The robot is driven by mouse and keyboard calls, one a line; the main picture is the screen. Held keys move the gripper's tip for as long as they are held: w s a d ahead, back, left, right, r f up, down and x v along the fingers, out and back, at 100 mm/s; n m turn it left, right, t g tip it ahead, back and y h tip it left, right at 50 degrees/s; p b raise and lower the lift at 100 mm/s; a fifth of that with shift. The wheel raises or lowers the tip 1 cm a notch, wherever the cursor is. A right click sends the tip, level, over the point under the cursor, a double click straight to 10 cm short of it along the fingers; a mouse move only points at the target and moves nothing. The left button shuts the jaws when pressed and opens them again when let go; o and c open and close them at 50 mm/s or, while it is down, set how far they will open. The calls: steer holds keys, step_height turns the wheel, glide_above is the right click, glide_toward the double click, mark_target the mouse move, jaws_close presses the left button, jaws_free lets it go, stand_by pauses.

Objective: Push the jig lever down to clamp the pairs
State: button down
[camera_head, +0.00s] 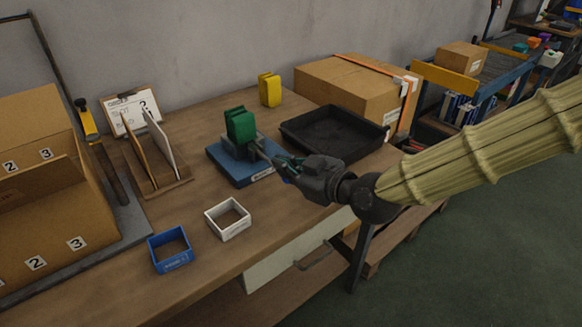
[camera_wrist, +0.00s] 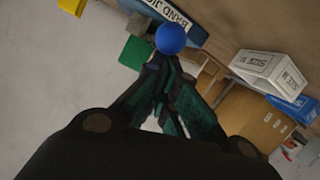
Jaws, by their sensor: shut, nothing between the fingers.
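The jig in the head view has a blue base (camera_head: 228,168), and a green folded pair (camera_head: 240,124) stands upright on it. In the wrist view the jig's labelled base (camera_wrist: 178,16) is at the top, with part of the green pair (camera_wrist: 135,53) to the left of my fingers. The lever's round blue knob (camera_wrist: 171,38) shows just beyond my fingertips; whether they touch it is unclear. My gripper (camera_head: 279,164) is at the jig's right side, its fingers shut and empty; it also shows in the wrist view (camera_wrist: 160,68). The lever's bar is largely hidden.
A black tray (camera_head: 330,150) lies close behind my gripper. A yellow pair (camera_head: 269,89) stands at the back. A white bin (camera_head: 228,228) and a blue bin (camera_head: 169,261) stand at the front. A divider rack (camera_head: 165,188) and cardboard box (camera_head: 35,225) are left; a strapped carton (camera_head: 345,88) is back right.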

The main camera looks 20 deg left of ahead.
steer(key=shift+s+d+f, duration=0.1)
steer(key=shift+f, duration=0.3)
step_height(320, 180, up, 4)
steer(key=a+p, duration=0.2)
steer(key=v, duration=0.9)
steer(key=shift+s+d+f, duration=0.25)
steer(key=shift+s+d, duration=0.1)
stand_by(0.4)
